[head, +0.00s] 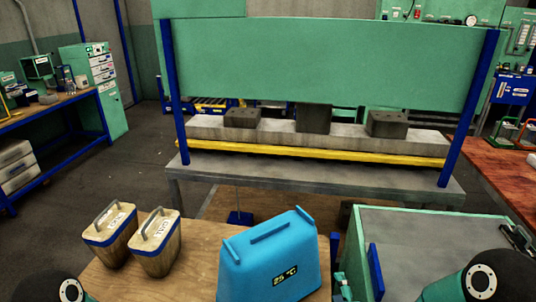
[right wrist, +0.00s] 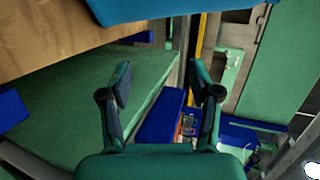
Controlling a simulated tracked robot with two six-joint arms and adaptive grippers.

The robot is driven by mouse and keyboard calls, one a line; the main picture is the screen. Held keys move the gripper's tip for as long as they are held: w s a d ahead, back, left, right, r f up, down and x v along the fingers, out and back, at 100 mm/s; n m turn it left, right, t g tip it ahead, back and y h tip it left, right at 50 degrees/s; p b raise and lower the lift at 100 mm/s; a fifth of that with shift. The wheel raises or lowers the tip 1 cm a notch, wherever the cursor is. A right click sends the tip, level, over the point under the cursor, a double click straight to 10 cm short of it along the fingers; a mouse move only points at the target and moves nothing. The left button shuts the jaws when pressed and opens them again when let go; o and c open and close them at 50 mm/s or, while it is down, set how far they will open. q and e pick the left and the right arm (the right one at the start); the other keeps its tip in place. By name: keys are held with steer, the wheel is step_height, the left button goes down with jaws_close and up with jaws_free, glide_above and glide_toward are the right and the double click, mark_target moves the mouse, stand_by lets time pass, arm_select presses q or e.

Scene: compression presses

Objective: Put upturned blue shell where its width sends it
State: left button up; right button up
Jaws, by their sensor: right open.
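The blue shell (head: 268,262) stands on the wooden table at the front centre, wider at its base. It has raised ridges on top and a small display reading 25 °C. Part of a blue body, apparently the shell, shows at the top of the right wrist view (right wrist: 165,8). My right gripper (right wrist: 161,82) is open with nothing between its fingers, apart from the shell. In the head view my right arm enters at the lower right. My left arm shows only at the lower left corner; its gripper is out of frame.
Two wooden containers (head: 112,240) (head: 158,250) with grey handles and labels stand left of the shell. A green-rimmed grey bench (head: 430,245) lies to the right. Behind is a press (head: 330,65) with grey blocks over a yellow bar. A red-brown bench (head: 500,170) is far right.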

steer(key=w+a+r+b, duration=0.2)
steer(key=w+r+b, duration=0.3)
steer(key=w+r, duration=0.15)
step_height(320, 180, down, 6)
steer(key=b, duration=0.3)
steer(key=shift+f+g+y, duration=0.25)
steer(key=shift+g+y, duration=0.05)
steer(key=shift+g, duration=0.1)
stand_by(0.4)
steer(key=shift+f+b, duration=1)
steer(key=shift+b, duration=0.45)
steer(key=shift+o, duration=0.3)
steer(key=o, duration=0.5)
